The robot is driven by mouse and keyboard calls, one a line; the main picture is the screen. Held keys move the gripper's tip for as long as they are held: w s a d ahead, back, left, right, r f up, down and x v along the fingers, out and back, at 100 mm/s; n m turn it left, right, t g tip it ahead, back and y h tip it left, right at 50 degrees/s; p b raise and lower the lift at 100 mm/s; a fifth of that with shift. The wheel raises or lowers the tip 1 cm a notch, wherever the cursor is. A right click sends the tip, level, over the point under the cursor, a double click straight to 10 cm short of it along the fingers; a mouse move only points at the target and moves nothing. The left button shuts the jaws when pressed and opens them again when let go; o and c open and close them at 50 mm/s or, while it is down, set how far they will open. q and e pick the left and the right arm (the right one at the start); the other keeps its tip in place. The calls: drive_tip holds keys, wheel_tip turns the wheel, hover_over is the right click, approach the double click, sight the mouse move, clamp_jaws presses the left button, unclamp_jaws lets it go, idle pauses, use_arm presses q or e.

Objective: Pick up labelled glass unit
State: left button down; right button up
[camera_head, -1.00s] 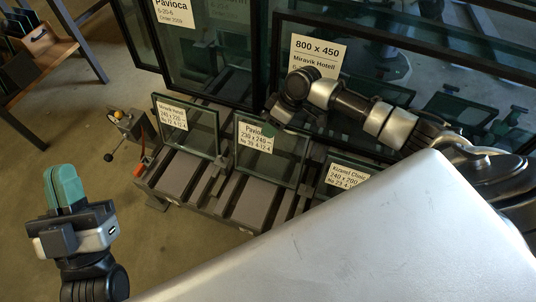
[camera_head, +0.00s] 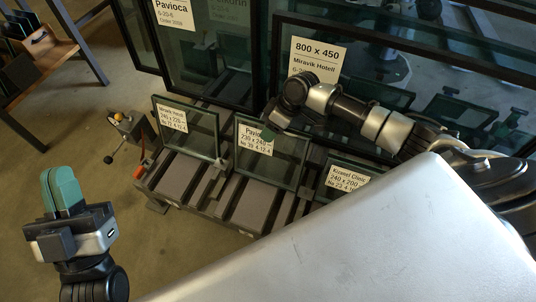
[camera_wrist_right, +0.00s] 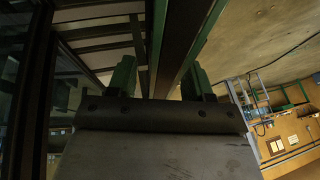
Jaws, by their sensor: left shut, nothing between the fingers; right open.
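My left gripper (camera_head: 64,190) is shut and empty, away from the rack.
The grey rack (camera_head: 213,197) has dark slots. Large framed panes, one labelled 800 x 450 (camera_head: 318,57), stand close behind it. A small stand with an orange ball (camera_head: 119,117) is left of the rack. A wooden table (camera_head: 40,42) stands far left. Floor is free at left.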

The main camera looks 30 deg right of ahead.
drive_tip(key=shift+f, duration=0.15)
idle(0.7)
clamp_jaws()
drive_tip(key=shift+d, duration=0.1)
idle(1.1)
drive_tip(key=shift+w+r, duration=0.15)
drive_tip(key=shift+r, duration=0.05)
